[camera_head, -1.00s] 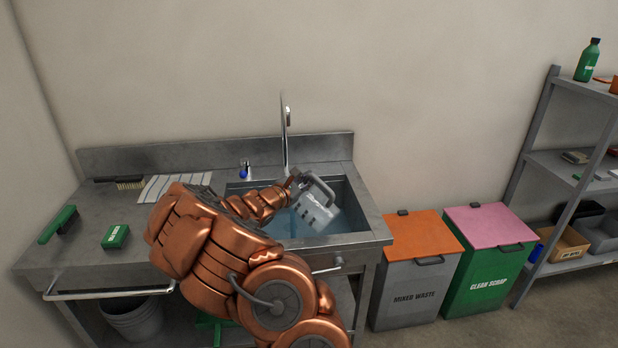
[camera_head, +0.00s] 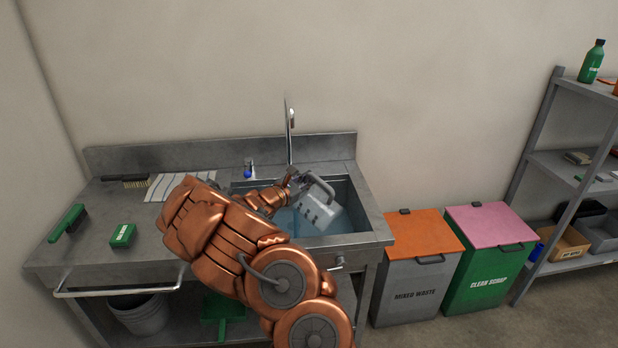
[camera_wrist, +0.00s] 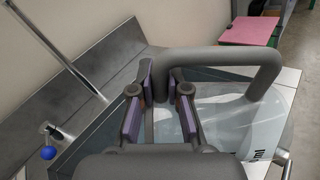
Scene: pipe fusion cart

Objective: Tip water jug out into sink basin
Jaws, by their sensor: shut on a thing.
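The water jug (camera_head: 318,211) is a pale grey, see-through vessel with a dark grey handle and dark marks on its side. It is tilted over the sink basin (camera_head: 352,206), and bluish water shows in the basin below and left of it. My gripper (camera_head: 294,184) is shut on the jug's handle at the jug's upper left. In the wrist view my gripper's purple-padded fingers (camera_wrist: 158,108) straddle the handle bar, and the jug's body (camera_wrist: 243,120) lies to the right. The jug's mouth and any stream from it cannot be made out.
The tap (camera_head: 290,138) rises behind the basin, with a blue-knobbed valve (camera_head: 248,172) to its left. A striped cloth (camera_head: 178,184), brushes and a green box (camera_head: 123,235) lie on the left counter. Bins (camera_head: 416,275) stand right of the sink.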

